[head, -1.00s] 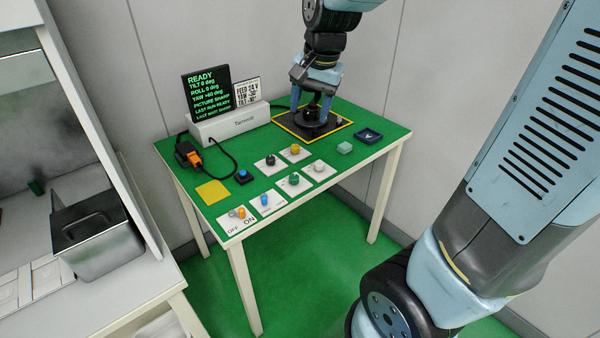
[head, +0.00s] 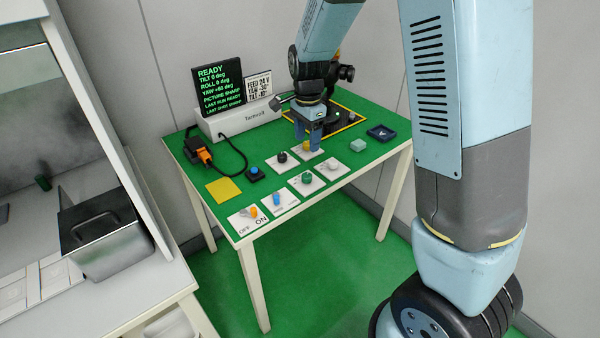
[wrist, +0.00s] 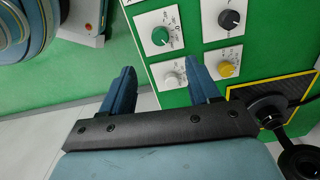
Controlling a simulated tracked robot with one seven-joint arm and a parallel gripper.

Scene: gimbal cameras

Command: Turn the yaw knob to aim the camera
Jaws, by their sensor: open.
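My gripper (head: 309,141) is open and empty above the knob plates, near the yellow knob (head: 315,146). In the wrist view its fingers (wrist: 161,70) point toward the white knob (wrist: 172,79); the yellow knob (wrist: 226,69) is just right of them. A green knob (wrist: 160,36) and a black knob (wrist: 229,19) sit farther up. I cannot read which is the yaw knob. The screen (head: 220,88) reads READY, tilt 0, roll 0, yaw +60 deg. A card (head: 258,87) reads feed 24 V, yaw -30, tilt -10. A black device (wrist: 268,105) stands on the yellow-bordered pad, partly hidden in the head view.
The green table (head: 212,170) also holds an orange OFF/ON switch (head: 252,211), a blue knob (head: 277,199), a blue button (head: 255,172), a yellow square (head: 224,190), a pale block (head: 358,145) and a dark tray (head: 381,132). A metal bin (head: 104,238) stands on the left bench.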

